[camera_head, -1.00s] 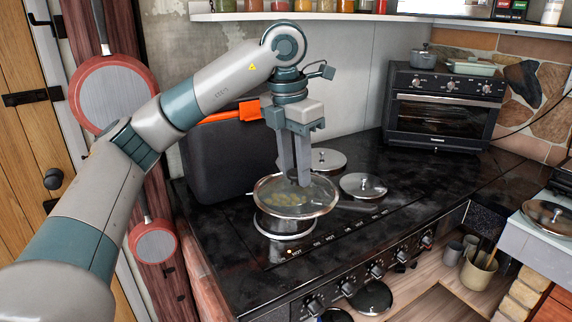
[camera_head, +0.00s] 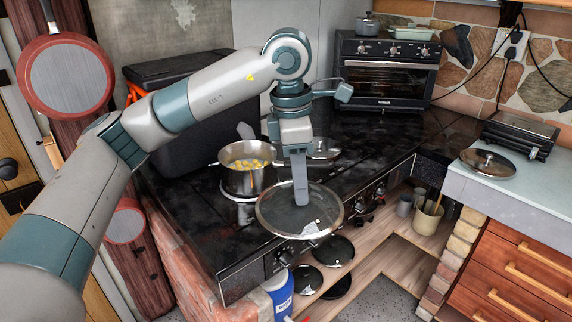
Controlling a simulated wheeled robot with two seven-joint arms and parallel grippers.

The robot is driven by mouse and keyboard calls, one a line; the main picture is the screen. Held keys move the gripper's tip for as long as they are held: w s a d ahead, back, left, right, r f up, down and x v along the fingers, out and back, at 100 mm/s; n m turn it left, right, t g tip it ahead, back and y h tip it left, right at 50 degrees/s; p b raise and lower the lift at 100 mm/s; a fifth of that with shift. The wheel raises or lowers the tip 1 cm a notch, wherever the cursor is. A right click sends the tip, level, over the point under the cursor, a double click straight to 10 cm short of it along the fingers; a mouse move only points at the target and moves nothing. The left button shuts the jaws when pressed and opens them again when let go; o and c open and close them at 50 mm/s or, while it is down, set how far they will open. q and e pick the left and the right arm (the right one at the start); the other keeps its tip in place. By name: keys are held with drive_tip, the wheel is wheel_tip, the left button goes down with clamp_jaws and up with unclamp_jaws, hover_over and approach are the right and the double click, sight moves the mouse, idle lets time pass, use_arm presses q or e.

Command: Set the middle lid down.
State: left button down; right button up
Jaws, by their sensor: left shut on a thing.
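My left gripper (camera_head: 300,200) is shut on the knob of a round glass lid (camera_head: 272,212) with a metal rim. It holds the lid in the air, roughly level, in front of the stove's front edge in the picture. A steel pot (camera_head: 247,181) stands uncovered on the black stovetop (camera_head: 200,222), left of the lid, with yellow pieces inside. Another lid (camera_head: 326,150) lies on the stovetop behind my gripper, partly hidden by it. A third lid (camera_head: 488,163) lies on the counter at the right. My right gripper is not in view.
The pale counter (camera_head: 535,185) at the right has free room around its lid; a black grill (camera_head: 520,135) stands behind. A toaster oven (camera_head: 388,70) stands at the back. Several dark round lids or pans (camera_head: 335,251) lie on the low shelf, beside a blue container (camera_head: 279,293).

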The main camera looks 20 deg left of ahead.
sight(310, 212)
use_arm(q)
drive_tip(key=s+d+f+m, duration=0.1)
drive_tip(key=f+m, duration=0.1)
drive_tip(key=s+d+f+m, duration=0.1)
drive_tip(key=f+m, duration=0.1)
drive_tip(key=m, duration=0.1)
drive_tip(key=d+f+m, duration=0.1)
drive_tip(key=f+m, duration=0.1)
drive_tip(key=shift+s+d+m+g, duration=0.1)
drive_tip(key=shift+s+m+g, duration=0.2)
drive_tip(key=shift+s+g, duration=0.1)
drive_tip(key=s+a+f+m, duration=0.3)
drive_tip(key=s+f+m, duration=0.1)
drive_tip(key=f+m, duration=0.2)
drive_tip(key=s+a+f+m+g+y, duration=0.1)
drive_tip(key=s+a+f+m, duration=0.2)
drive_tip(key=f+m, duration=0.4)
drive_tip(key=shift+s+m, duration=0.55)
drive_tip(key=shift+m, duration=0.65)
drive_tip(key=shift+d, duration=0.1)
